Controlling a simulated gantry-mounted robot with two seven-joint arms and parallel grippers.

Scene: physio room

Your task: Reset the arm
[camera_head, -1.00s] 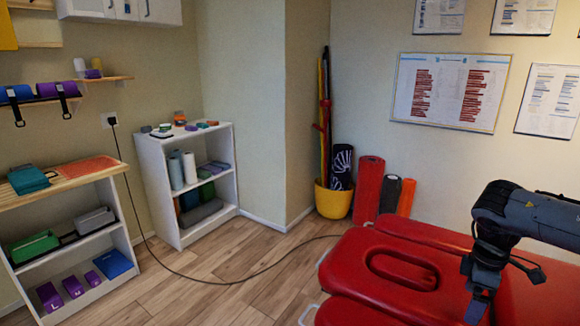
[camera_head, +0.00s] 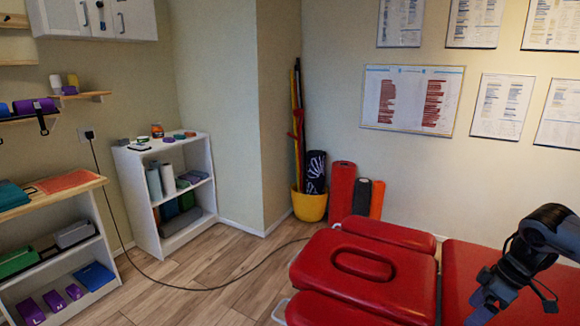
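One dark grey arm of mine (camera_head: 545,235) comes in from the right edge, over the red treatment table (camera_head: 465,268). Its lower end (camera_head: 490,298) points down over the table and runs toward the bottom edge. The gripper's fingertips cannot be made out, so I cannot tell whether it is open or shut. No held object shows. My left arm and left gripper are out of view.
The red table fills the lower right. A white shelf (camera_head: 135,195) stands by the corner, and another shelf (camera_head: 75,205) is at left. A yellow pot (camera_head: 309,206) and upright rolls (camera_head: 341,190) stand by the wall. A cable (camera_head: 190,287) crosses the open wooden floor.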

